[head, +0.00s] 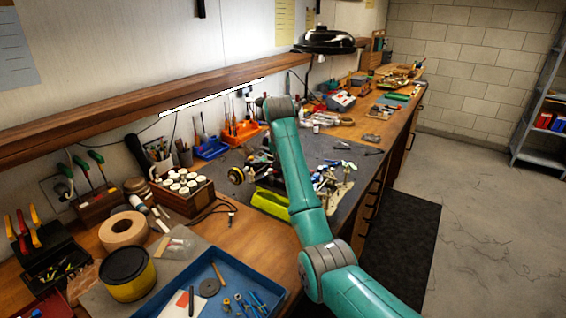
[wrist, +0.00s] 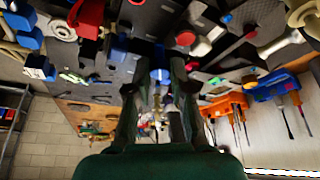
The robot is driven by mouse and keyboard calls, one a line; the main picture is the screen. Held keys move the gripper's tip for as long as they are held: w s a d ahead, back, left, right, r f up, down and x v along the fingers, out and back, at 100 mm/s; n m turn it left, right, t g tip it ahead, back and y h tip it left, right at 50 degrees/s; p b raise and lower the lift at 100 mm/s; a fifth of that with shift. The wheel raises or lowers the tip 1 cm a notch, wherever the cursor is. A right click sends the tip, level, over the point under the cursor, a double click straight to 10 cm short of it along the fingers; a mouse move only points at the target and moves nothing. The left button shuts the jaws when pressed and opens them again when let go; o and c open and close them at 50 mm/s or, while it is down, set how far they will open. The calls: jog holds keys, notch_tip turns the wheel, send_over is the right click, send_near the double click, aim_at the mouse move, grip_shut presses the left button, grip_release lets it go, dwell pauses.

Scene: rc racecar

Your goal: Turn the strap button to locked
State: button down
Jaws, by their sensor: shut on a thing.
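The racecar (head: 272,204) lies on the grey bench mat, with a yellow-green side part and a wheel (head: 237,175) showing. My teal arm covers much of it. My gripper is hidden behind the arm in the head view. In the wrist view, my gripper (wrist: 159,82) points at the mat with its two dark fingers close together. A small blue part (wrist: 160,74) shows at the fingertips, and the fingers are shut on it. I cannot tell for sure that it is the strap button, nor how it is turned.
Small parts and tools lie around the mat (head: 353,153). A blue tray (head: 222,262), a box of white-capped jars (head: 185,192) and a tape roll (head: 123,231) stand at front left. Orange (head: 242,132) and blue tool holders stand behind. A black lamp (head: 325,40) hangs above.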

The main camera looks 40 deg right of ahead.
jog(key=m+g, duration=0.1)
jog(key=m, duration=0.1)
jog(key=m+h, duration=0.1)
jog(key=m, duration=0.2)
jog(key=shift+w+a+g, duration=0.1)
jog(key=shift+w+g, duration=0.05)
jog(key=shift+g, duration=0.25)
jog(key=shift+m, duration=0.4)
jog(key=c, duration=1.3)
grip_release()
notch_tip(320, 180, up, 10)
jog(key=shift+f, duration=0.1)
